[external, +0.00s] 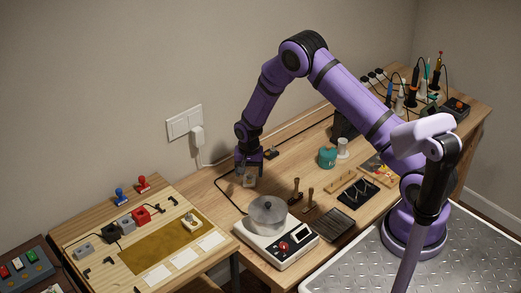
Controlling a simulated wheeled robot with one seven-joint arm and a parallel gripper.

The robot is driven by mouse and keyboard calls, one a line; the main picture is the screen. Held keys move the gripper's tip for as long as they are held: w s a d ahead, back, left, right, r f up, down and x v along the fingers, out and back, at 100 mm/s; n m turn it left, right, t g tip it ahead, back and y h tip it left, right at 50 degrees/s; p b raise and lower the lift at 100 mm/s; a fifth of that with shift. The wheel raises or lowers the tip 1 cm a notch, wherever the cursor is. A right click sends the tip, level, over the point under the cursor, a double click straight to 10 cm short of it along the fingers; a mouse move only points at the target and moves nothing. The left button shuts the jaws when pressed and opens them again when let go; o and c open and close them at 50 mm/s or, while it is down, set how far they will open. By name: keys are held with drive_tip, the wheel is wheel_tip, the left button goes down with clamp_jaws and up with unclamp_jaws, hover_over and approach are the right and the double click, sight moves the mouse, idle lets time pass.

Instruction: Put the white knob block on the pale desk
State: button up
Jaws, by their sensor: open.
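A small whitish block (191,222) with a darker top sits on the right part of the olive-yellow mat on the pale desk (77,228); it looks like the white knob block, though its details are small. My gripper (249,179) is open and points down over the back left of the longer wooden workbench, up and to the right of that block and apart from it. A small pale grey shape shows at my fingertips; I cannot tell whether it is part of the gripper or a separate thing.
The pale desk also holds blue and red stamps (143,184), several switch blocks (125,223) and white cards (184,257). A white scale with a round pot (268,215) stands on the workbench near the desk. Tools and a black tray (335,229) lie right of it. A cable runs behind.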

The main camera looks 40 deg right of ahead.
wheel_tip(320, 180, up, 9)
wheel_tip(320, 180, up, 18)
drive_tip(key=n+t, duration=0.1)
drive_tip(key=n, duration=0.1)
hover_over(249, 181)
drive_tip(key=s+d, duration=0.1)
drive_tip(key=s, duration=0.4)
drive_tip(key=s+d+r+n+t, duration=0.2)
drive_tip(key=s+r, duration=0.8)
drive_tip(key=r, duration=0.3)
drive_tip(key=s+r+n+t, duration=0.1)
drive_tip(key=s+r, duration=0.3)
drive_tip(key=s, duration=1)
drive_tip(key=s+d+r+n+t, duration=0.1)
drive_tip(key=s+r+n, duration=0.3)
drive_tip(key=s, duration=1)
drive_tip(key=shift+s+d+r, duration=0.2)
drive_tip(key=shift+s+r, duration=0.05)
drive_tip(key=shift+r, duration=0.45)
